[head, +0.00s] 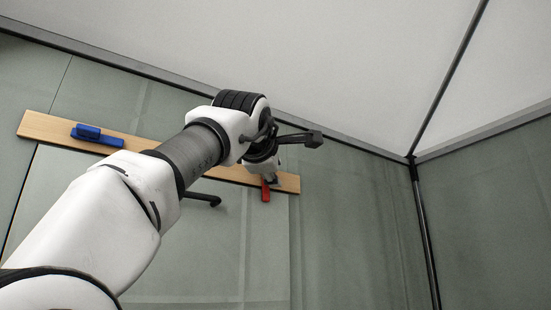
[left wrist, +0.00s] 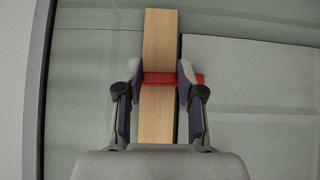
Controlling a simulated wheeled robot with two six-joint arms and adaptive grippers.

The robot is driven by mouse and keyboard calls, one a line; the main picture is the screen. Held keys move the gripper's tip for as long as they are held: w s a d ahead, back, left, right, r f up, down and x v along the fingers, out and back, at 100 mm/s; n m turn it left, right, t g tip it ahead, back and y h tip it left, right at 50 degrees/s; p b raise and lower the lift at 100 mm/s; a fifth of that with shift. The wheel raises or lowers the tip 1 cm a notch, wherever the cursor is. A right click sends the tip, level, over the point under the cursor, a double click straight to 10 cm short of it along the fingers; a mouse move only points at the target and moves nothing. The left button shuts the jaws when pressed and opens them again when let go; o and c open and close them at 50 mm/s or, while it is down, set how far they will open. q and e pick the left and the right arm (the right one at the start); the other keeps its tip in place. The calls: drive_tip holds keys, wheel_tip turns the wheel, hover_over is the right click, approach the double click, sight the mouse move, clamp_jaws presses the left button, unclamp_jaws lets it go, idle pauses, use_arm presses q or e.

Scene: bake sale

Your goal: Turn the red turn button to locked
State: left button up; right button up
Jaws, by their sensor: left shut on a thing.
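The red turn button (head: 265,191) is near the right end of a light wooden strip (head: 45,127) on the wall panel. In the left wrist view, the red turn button (left wrist: 160,79) lies across the wooden strip (left wrist: 160,35), crosswise to its length. My left gripper (left wrist: 160,72) is shut on the red button, one finger on each side. The button's right end sticks out past the right finger. In the head view, my left gripper (head: 268,178) covers the upper part of the button. My right gripper is not in view.
A blue turn button (head: 97,135) sits near the left end of the same strip, lying roughly along it. Grey-green wall panels surround the strip. A dark corner post (head: 425,230) stands at the right. A dark frame edge (left wrist: 40,90) runs along the left of the wrist view.

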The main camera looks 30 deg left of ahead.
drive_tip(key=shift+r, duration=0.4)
